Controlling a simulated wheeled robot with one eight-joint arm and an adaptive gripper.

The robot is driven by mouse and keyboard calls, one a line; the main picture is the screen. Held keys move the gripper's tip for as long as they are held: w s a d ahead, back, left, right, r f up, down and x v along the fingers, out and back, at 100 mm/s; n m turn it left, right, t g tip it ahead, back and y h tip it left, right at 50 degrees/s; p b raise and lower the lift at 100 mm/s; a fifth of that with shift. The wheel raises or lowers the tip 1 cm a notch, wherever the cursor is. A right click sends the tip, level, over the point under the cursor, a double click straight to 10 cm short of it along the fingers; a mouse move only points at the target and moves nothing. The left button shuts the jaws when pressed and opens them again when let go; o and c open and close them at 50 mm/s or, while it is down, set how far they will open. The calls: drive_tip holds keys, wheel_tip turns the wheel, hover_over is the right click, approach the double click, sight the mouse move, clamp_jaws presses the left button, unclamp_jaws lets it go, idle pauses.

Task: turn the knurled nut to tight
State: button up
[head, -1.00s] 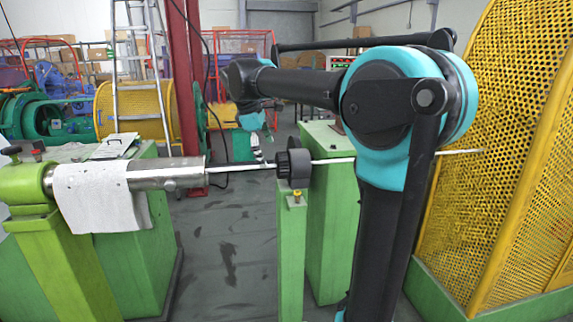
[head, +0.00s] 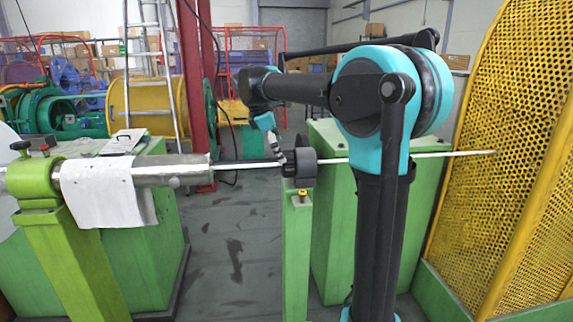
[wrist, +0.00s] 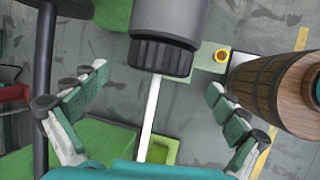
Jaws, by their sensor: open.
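The knurled nut (head: 290,169) is a dark ribbed piece beside a larger dark disc (head: 306,168), in line with a pale rod (head: 242,164), above a green post. In the wrist view the ribbed nut (wrist: 162,57) sits at top centre, below a smooth grey cylinder. My gripper (head: 280,155) is close to the nut in the head view, partly blending with it. In the wrist view my gripper (wrist: 156,78) is open, one finger on each side of the nut and rod, with visible gaps. Nothing is held. I cannot tell whether the nut is tight.
A yellow-topped fitting (head: 302,194) sits on the green post (head: 297,250) just below the nut. A steel tube (head: 170,170) with a white cloth (head: 102,192) lies left. A yellow mesh guard (head: 500,180) stands right. A wooden drum (wrist: 265,85) shows right in the wrist view.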

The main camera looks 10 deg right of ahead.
drive_tip(key=x, duration=0.6)
drive_tip(key=shift+w+d+f, duration=0.1)
drive_tip(key=shift+d+f, duration=0.05)
drive_tip(key=shift+f, duration=0.15)
drive_tip(key=shift+c, duration=0.6)
drive_tip(key=c, duration=1)
drive_tip(key=shift+c, duration=0.2)
